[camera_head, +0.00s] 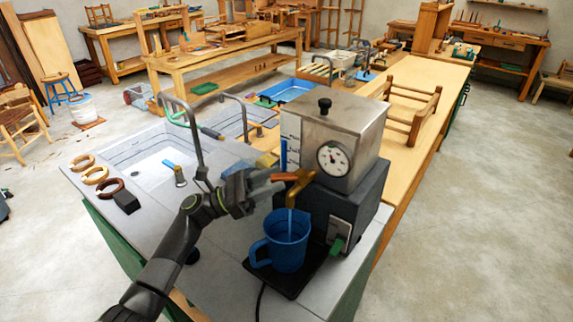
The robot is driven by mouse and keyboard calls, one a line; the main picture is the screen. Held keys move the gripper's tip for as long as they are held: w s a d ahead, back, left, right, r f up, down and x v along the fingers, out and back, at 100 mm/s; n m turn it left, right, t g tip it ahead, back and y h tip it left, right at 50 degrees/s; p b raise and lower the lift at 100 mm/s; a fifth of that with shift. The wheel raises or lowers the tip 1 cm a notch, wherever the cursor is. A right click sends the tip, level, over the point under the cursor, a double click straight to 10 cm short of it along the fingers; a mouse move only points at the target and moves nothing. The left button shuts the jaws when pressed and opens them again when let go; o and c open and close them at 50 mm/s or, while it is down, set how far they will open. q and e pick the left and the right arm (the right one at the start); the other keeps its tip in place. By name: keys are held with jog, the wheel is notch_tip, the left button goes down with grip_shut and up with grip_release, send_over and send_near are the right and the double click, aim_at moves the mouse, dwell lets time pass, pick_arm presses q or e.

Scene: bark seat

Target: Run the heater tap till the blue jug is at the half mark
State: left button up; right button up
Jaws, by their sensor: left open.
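The heater (338,135) is a steel tank with a dial on a dark base, at the near end of the bench. Its brass-coloured tap (298,187) sticks out to the left. The blue jug (287,248) stands upright on a dark tray under the tap, its handle to the left. A thin pale-blue stream runs from the spout into the jug. The water level inside cannot be made out. My left gripper (270,184) is open beside the tap's left side; whether it touches the tap cannot be told. My right gripper is not in view.
A sink (155,160) lies left of my left arm, with curved wooden pieces (96,175) on its left rim. A grey faucet (190,125) rises behind my gripper. A wooden frame (412,110) stands on the bench behind the heater.

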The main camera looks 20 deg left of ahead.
aim_at(285, 175)
pick_arm(q)
jog(key=shift+p+x, duration=0.55)
jog(key=shift+x, duration=1.45)
grip_shut()
